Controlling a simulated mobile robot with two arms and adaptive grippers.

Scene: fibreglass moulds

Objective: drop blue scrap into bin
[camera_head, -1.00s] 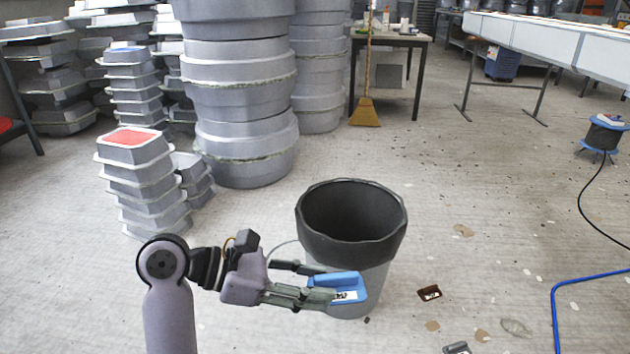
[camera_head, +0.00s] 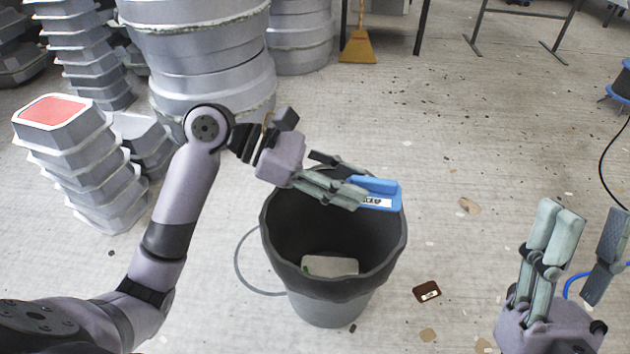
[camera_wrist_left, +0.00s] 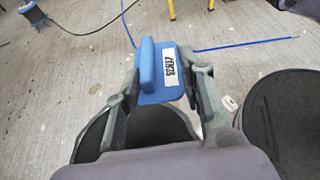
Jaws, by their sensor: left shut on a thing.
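The blue scrap (camera_head: 385,192), a small flat piece with a raised ridge and a white label, is held above the bin's far right rim. My left gripper (camera_head: 356,187) is shut on it. In the left wrist view the blue scrap (camera_wrist_left: 160,72) sits between the two fingertips. The bin (camera_head: 330,308) is a grey bucket with a dark upper band and stands upright on the floor. A pale flat piece (camera_head: 330,266) lies inside it. My right gripper (camera_head: 588,215) is at the lower right with its fingers apart and nothing between them.
Stacked grey moulds (camera_head: 75,165), the top one red, and large round moulds (camera_head: 215,100) stand at the left and back. A brown labelled piece (camera_head: 427,292) and flakes lie on the floor right of the bin. A broom (camera_head: 358,47) stands at the back.

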